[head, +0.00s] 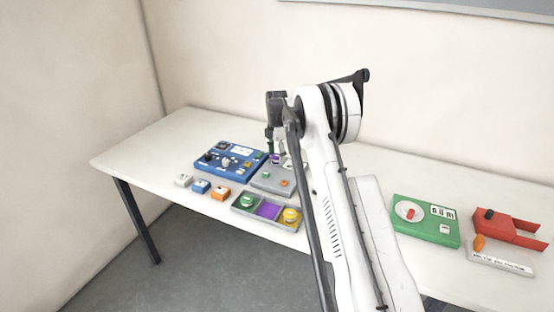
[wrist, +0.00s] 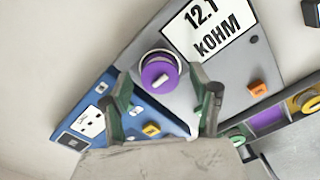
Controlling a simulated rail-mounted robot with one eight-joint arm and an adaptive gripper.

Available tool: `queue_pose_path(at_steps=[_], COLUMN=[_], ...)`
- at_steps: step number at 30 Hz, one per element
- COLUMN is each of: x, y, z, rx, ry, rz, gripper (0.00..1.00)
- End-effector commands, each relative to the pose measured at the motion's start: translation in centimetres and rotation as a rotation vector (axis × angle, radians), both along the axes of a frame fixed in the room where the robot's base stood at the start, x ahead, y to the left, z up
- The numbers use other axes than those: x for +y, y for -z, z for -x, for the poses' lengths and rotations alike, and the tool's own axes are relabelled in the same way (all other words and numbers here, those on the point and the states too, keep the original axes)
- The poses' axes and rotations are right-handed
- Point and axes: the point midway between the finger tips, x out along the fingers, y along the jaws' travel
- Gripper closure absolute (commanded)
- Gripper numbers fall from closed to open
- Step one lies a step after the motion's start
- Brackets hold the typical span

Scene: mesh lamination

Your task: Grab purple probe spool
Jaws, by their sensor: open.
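The purple probe spool (wrist: 159,75) stands on the grey panel of a meter marked "12.1 kOHM" in the wrist view. It has a pale flange and a light bar across its top. It shows small and partly hidden in the head view (head: 276,159). My gripper (wrist: 161,84) is open, with one green-and-grey finger to each side of the spool. I cannot tell whether the fingers touch it. In the head view my gripper (head: 275,146) points down over the grey device (head: 271,181).
A blue device (head: 222,160) stands left of the grey one. In front is a tray (head: 236,207) with green and yellow spools and an empty purple compartment (head: 267,209). Small white, blue and orange blocks lie left of it. A green device (head: 425,221) and red tool (head: 507,229) are at right.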

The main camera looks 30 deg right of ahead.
Motion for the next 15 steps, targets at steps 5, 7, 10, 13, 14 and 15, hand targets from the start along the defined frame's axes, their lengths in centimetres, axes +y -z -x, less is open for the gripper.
queue_pose_path(at_steps=[5, 7, 10, 13, 14, 15], x=[0.0, 0.0, 0.0, 0.0, 0.0, 0.0], y=[0.04, 0.03, 0.02, 0.01, 0.01, 0.01], z=[0.0, 0.0, 0.01, 0.01, 0.01, 0.01], rx=[0.0, 0.0, 0.0, 0.0, 0.0, 0.0], ry=[0.0, 0.0, 0.0, 0.0, 0.0, 0.0], rz=[0.0, 0.0, 0.0, 0.0, 0.0, 0.0], gripper=[0.42, 0.5, 0.63, 0.77, 0.81, 0.86])
